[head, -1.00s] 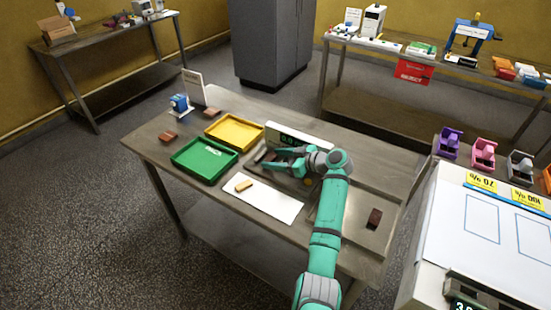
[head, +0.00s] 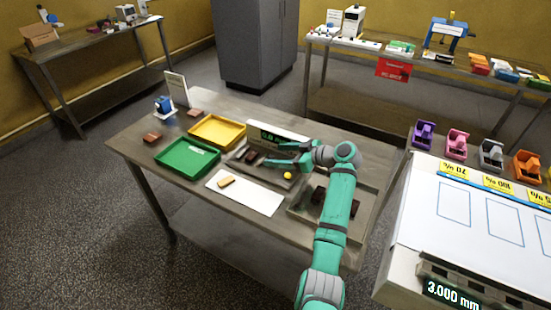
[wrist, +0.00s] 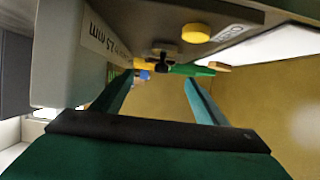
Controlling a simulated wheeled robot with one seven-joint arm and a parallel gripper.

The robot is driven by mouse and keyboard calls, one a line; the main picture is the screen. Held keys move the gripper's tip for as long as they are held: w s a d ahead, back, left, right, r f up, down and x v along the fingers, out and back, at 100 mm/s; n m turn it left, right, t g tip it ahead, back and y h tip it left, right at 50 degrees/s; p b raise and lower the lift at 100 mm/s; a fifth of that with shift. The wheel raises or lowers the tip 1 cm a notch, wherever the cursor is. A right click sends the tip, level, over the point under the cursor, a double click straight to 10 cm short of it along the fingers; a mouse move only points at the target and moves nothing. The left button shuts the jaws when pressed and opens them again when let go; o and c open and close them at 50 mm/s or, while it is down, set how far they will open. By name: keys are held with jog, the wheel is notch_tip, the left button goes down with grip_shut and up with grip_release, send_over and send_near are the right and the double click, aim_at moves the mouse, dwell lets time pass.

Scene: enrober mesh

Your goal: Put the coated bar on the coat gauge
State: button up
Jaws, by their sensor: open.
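The device I take for the coat gauge (head: 278,137) stands mid-table, with a green display, a low grey base and a yellow button (head: 288,175). A dark brown bar (head: 251,155), apparently coated, lies on the left part of its base. My gripper (head: 269,156) is open, just right of this bar, over the base, its fingers pointing left. The wrist view is upside down; the gauge's lettered side and yellow button (wrist: 195,33) show there. A small dark shape (wrist: 165,55) lies beyond the open fingers (wrist: 155,95); its contact with the base is unclear.
Green (head: 186,171) and yellow (head: 238,121) trays stand left of the gauge. A tan bar (head: 227,182) lies on white paper (head: 262,198). A grey tray (head: 298,207) with dark bars lies right, partly behind my arm. A white-topped bench (head: 465,235) is at right.

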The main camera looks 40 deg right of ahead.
jog(key=shift+v, duration=0.9)
